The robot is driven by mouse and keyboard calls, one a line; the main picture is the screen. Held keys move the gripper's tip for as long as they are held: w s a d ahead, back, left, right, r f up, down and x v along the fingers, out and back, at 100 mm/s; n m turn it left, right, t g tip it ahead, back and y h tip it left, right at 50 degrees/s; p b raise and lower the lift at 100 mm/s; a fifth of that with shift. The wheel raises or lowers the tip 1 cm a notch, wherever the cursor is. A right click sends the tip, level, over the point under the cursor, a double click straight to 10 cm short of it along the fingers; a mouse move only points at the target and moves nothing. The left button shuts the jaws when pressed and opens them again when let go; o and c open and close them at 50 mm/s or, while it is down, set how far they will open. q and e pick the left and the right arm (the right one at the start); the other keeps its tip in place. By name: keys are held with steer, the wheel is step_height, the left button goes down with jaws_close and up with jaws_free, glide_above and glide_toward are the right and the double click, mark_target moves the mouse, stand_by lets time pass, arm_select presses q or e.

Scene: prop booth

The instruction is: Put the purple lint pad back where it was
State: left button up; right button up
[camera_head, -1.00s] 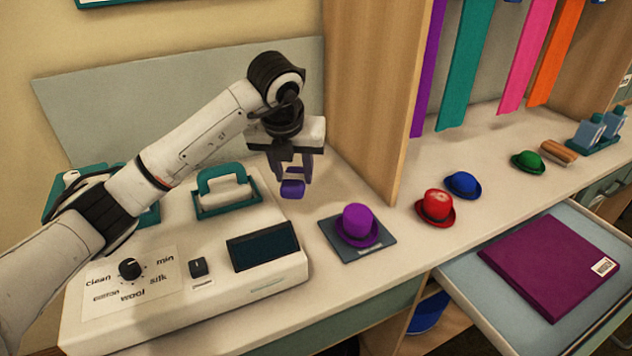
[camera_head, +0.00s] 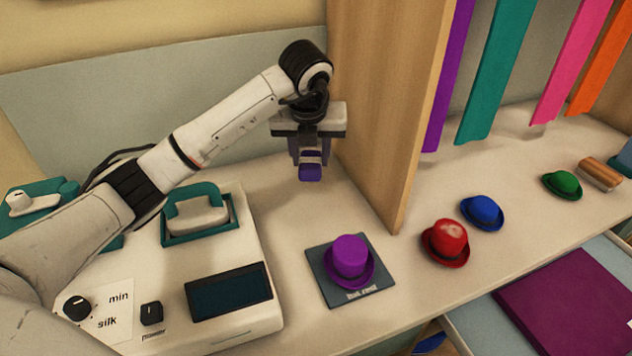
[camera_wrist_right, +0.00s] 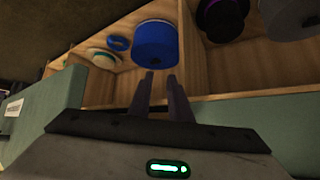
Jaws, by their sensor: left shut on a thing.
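The purple lint pad (camera_head: 311,173) is a small block held in the jaws of my left gripper (camera_head: 310,158). The gripper is shut on it and points down, in front of the back panel and just left of the wooden divider. The pad appears to hang above the pale counter; the exact gap is hard to tell. My right gripper (camera_wrist_right: 160,98) shows in the right wrist view with its two fingers apart and nothing between them.
A white machine (camera_head: 235,318) with a teal-framed handle (camera_head: 198,215) stands at left. A purple hat (camera_head: 350,257) sits on a dark plate (camera_head: 375,285). The divider (camera_head: 385,120) rises beside my left gripper. Red (camera_head: 446,240) and blue (camera_head: 483,211) hats stand right. A blue hat (camera_wrist_right: 160,42) lies in a wooden compartment.

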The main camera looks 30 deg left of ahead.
mark_target(309, 164)
arm_select(q)
steer(key=f, duration=0.3)
steer(key=shift+s, duration=0.25)
steer(key=shift+f, duration=2.2)
steer(key=shift+w, duration=0.1)
steer(key=o, duration=0.9)
steer(key=shift+f, duration=0.1)
steer(key=shift+o, duration=0.3)
steer(key=v, duration=1.2)
